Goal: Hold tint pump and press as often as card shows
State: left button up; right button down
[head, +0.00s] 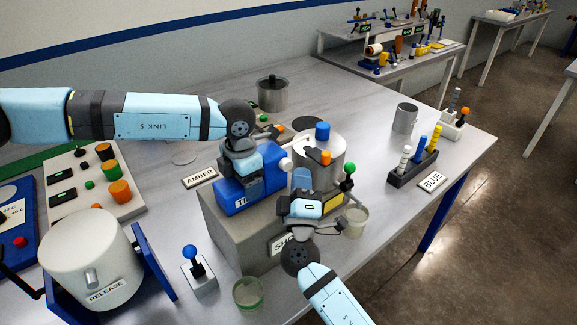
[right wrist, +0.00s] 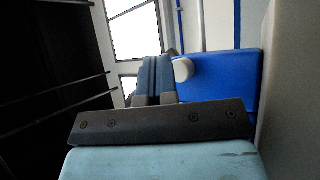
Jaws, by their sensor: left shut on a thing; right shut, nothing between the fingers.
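The blue tint pump (head: 232,201) sits on a grey block (head: 232,240), its lettering partly hidden. A white knob (head: 286,164) sticks out on its right; the right wrist view also shows this knob (right wrist: 183,69) against the blue body (right wrist: 215,95). My left gripper (head: 250,182) is shut on the pump from above. My right gripper (head: 302,180) is shut and empty, just right of the pump near the knob; I cannot tell whether they touch. A card on the block's front (head: 279,244) starts with "SH"; my right arm hides the rest, and no number is readable.
A metal pot (head: 327,146) stands behind the grippers. A clear cup (head: 355,222) is right of the block, and a green-rimmed cup (head: 248,293) is in front. A white drum (head: 88,262) and blue-knobbed lever (head: 197,270) stand left. The right-hand tabletop has free room.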

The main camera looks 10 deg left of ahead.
jog(key=shift+w+a, duration=0.1)
dwell(0.7)
jog(key=shift+w+a, duration=0.2)
jog(key=shift+w+a, duration=0.4)
dwell(1.0)
jog(key=shift+s+d, duration=0.7)
jog(key=shift+s, duration=0.05)
jog(key=s+d, duration=0.3)
jog(key=shift+s+d, duration=0.25)
jog(key=shift+s, duration=0.05)
dwell(0.4)
jog(key=shift+w, duration=0.1)
